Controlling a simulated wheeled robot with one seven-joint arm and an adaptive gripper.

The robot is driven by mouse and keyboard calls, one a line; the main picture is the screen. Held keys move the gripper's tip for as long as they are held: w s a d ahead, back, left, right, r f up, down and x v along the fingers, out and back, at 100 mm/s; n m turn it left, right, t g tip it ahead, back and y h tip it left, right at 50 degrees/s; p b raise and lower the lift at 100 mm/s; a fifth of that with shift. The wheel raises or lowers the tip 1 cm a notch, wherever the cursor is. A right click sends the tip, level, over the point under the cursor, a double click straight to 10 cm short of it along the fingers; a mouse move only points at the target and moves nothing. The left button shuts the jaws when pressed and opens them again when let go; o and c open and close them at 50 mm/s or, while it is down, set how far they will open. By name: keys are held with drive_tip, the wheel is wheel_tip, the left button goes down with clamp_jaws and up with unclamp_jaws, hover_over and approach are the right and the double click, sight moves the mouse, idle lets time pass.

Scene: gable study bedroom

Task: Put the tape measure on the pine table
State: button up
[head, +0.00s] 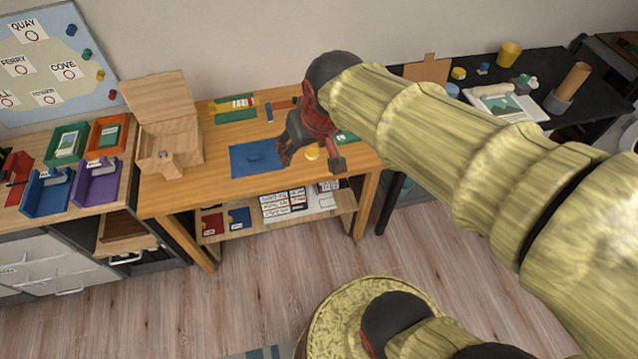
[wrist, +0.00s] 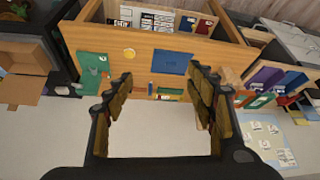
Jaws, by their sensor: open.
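The pine table (head: 185,192) is the orange-brown wooden table at the middle of the head view; its top also shows in the wrist view (wrist: 140,40). My gripper (head: 312,160) hangs above the right part of this table, fingers pointing down, with nothing between them. In the wrist view the gripper (wrist: 160,85) is spread wide and empty. I cannot pick out the tape measure for certain. Another small yellow object (head: 458,73) is on the black table.
A blue mat (head: 257,158) and an open wooden box (head: 170,130) are on the pine table. The black table (head: 545,63) at right bears a yellow cup (head: 509,54) and a picture tray (head: 505,103). Coloured bins (head: 97,182) stand at left. Floor in front is clear.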

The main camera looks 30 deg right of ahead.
drive_tip(key=s+a+r, duration=0.1)
drive_tip(key=s+a, duration=0.1)
drive_tip(key=s, duration=0.9)
drive_tip(key=shift+a+n, duration=0.35)
drive_tip(key=shift+n, duration=0.05)
